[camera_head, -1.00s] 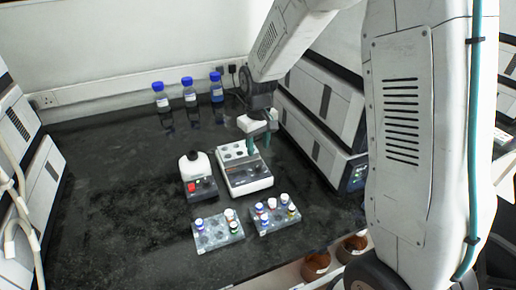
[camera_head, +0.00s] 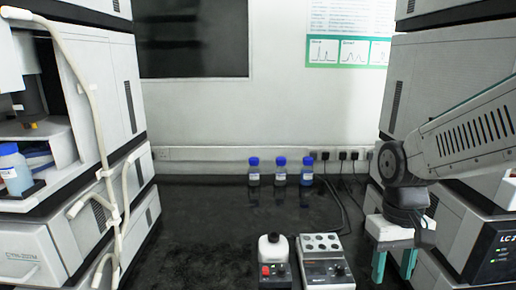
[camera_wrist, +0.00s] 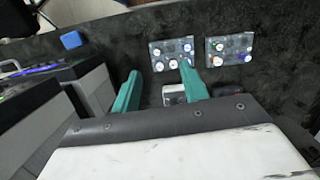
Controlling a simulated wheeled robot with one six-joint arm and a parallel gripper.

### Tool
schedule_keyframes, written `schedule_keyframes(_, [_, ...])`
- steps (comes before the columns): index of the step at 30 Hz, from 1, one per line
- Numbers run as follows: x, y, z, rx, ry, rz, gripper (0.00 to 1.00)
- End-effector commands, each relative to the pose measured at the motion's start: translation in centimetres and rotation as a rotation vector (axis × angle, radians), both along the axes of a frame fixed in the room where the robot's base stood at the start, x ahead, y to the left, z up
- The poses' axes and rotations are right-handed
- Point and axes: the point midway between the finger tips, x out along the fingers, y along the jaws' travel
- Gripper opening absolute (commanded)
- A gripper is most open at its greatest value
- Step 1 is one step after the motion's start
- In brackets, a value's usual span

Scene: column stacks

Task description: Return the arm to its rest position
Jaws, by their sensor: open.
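My gripper (camera_head: 393,272) hangs at the right in the head view, beside the right-hand instrument stack. Its two teal fingers point down and stand apart, with nothing between them. In the wrist view my gripper (camera_wrist: 159,70) also shows open and empty, its fingers reaching toward the bench. My arm comes in from the right edge of the head view and bends down at the wrist.
Tall instrument stacks (camera_head: 120,90) flank the black bench (camera_head: 190,220). A block device with wells (camera_head: 322,268) and a small device with a white-topped bottle (camera_head: 273,248) stand front centre. Blue-capped bottles (camera_head: 280,172) stand at the back. The wrist view shows two vial racks (camera_wrist: 160,52) (camera_wrist: 216,50).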

Motion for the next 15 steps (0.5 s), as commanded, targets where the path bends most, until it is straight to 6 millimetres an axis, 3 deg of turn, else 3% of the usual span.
schedule_keyframes(3, [-3.9,-0.3,2.4,-0.003,-0.039,-0.029,0.44])
schedule_keyframes(9, [-9.2,-0.6,4.8,-0.003,-0.124,-0.061,0.44])
schedule_keyframes(15, [-11.6,-0.8,6.2,0.0,-0.23,-0.069,0.44])
